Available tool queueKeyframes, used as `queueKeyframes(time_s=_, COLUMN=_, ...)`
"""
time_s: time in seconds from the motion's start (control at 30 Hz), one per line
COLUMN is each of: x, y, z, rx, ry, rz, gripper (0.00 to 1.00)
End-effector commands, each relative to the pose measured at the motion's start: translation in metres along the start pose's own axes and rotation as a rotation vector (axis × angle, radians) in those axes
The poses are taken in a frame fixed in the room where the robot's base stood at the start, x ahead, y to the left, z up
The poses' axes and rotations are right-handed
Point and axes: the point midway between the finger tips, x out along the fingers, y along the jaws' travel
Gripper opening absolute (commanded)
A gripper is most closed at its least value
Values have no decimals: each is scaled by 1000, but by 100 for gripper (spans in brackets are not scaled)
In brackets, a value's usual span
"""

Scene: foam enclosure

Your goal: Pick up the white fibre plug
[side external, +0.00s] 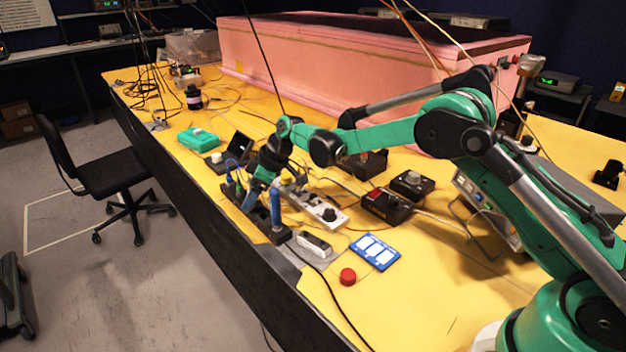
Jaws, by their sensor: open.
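My gripper (262,212) points down over the black strip of sockets (234,193) near the table's front edge. Its two bluish fingers are apart, with nothing visible held between them. I cannot make out a white fibre plug for certain; it may be hidden behind the fingers or too small to tell. A white strip with a black knob (318,207) lies just right of the gripper. Whether the fingers touch the black strip cannot be told.
A blue card with white panels (374,252) and a red button (347,276) lie to the right. Black boxes (386,205) stand behind them. A green case (198,139) is at the left. A pink foam block (330,75) bounds the back. The yellow table's front right is mostly clear.

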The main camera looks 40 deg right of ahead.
Motion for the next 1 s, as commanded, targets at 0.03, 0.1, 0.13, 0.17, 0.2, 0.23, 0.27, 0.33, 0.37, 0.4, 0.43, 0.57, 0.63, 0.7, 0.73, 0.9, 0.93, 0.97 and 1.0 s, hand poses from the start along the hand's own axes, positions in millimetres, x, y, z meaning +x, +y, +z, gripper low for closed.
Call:
queueKeyframes(time_s=0.03, x=1, y=0, z=0, rx=0, ry=0, rz=0, gripper=63)
queueKeyframes(time_s=0.1, x=1, y=0, z=0, rx=0, ry=0, rz=0, gripper=63)
queueKeyframes(time_s=0.13, x=1, y=0, z=0, rx=0, ry=0, rz=0, gripper=63)
queueKeyframes(time_s=0.17, x=1, y=0, z=0, rx=0, ry=0, rz=0, gripper=63)
queueKeyframes(time_s=0.2, x=1, y=0, z=0, rx=0, ry=0, rz=0, gripper=63)
queueKeyframes(time_s=0.23, x=1, y=0, z=0, rx=0, ry=0, rz=0, gripper=60)
queueKeyframes(time_s=0.27, x=1, y=0, z=0, rx=0, ry=0, rz=0, gripper=52)
queueKeyframes(time_s=0.33, x=1, y=0, z=0, rx=0, ry=0, rz=0, gripper=32)
queueKeyframes(time_s=0.37, x=1, y=0, z=0, rx=0, ry=0, rz=0, gripper=23)
queueKeyframes(time_s=0.4, x=1, y=0, z=0, rx=1, ry=0, rz=0, gripper=12)
queueKeyframes(time_s=0.43, x=0, y=0, z=0, rx=1, ry=0, rz=0, gripper=3)
queueKeyframes(time_s=0.57, x=0, y=0, z=0, rx=1, ry=0, rz=0, gripper=0)
queueKeyframes(time_s=0.63, x=0, y=0, z=0, rx=1, ry=0, rz=0, gripper=0)
queueKeyframes(time_s=0.7, x=0, y=0, z=0, rx=1, ry=0, rz=0, gripper=0)
queueKeyframes(time_s=0.73, x=0, y=0, z=0, rx=1, ry=0, rz=0, gripper=0)
queueKeyframes(time_s=0.9, x=-13, y=0, z=-8, rx=1, ry=0, rz=0, gripper=0)
queueKeyframes(time_s=0.93, x=-18, y=0, z=-11, rx=1, ry=0, rz=0, gripper=0)
queueKeyframes(time_s=0.97, x=-23, y=0, z=-14, rx=1, ry=0, rz=0, gripper=0)
queueKeyframes(time_s=1.0, x=-31, y=0, z=-18, rx=1, ry=0, rz=0, gripper=0)
